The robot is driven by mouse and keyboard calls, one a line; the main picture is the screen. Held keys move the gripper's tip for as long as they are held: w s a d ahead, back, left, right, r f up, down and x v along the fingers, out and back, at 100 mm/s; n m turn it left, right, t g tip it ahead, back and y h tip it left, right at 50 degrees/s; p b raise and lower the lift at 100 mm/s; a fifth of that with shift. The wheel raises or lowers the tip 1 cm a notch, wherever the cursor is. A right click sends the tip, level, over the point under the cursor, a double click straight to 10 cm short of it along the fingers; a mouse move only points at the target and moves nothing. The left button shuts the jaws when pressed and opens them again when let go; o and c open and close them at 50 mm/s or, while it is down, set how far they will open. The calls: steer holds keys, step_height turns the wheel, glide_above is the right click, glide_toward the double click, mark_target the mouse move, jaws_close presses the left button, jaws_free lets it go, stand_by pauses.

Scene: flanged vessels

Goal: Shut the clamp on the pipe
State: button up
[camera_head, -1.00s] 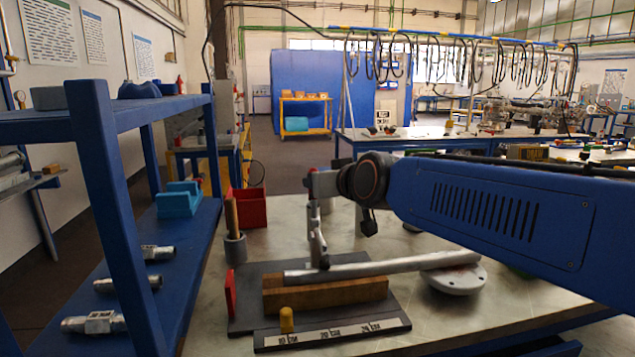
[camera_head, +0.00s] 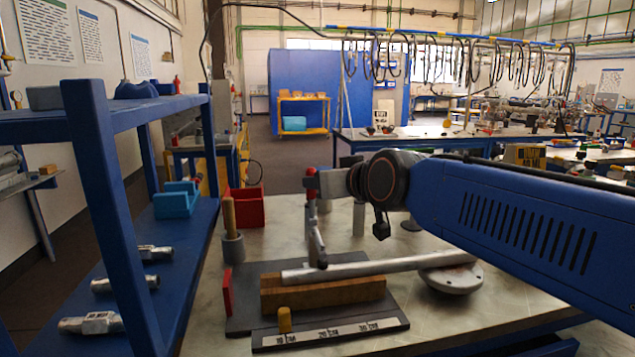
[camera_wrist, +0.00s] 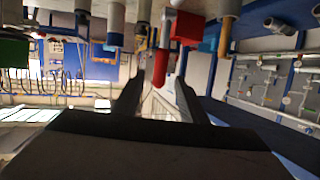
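A grey clamp (camera_head: 315,235) with a red-tipped handle (camera_head: 311,180) stands upright behind the wooden block. Its lower end is at the pipe's top; I cannot tell whether it presses on it. The grey pipe (camera_head: 375,265) lies along the block (camera_head: 325,293), its right end over a round flange (camera_head: 451,279). My gripper (camera_head: 325,181) is at handle height, close to the red tip. In the wrist view my gripper (camera_wrist: 158,88) has its two dark fingers apart, with the red handle (camera_wrist: 161,67) showing between them and gaps on both sides. Contact is not visible.
A blue shelf (camera_head: 125,210) with grey fittings stands at left. A red bin (camera_head: 247,206) and a grey cup (camera_head: 233,247) with a wooden handle stand behind the dark base plate (camera_head: 245,318). A yellow peg (camera_head: 284,319) is at the front. The bench right of the flange is clear.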

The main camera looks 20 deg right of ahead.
steer(key=a+v, duration=0.1)
steer(key=v, duration=1.2)
steer(key=shift+d, duration=0.5)
steer(key=shift+s, duration=0.1)
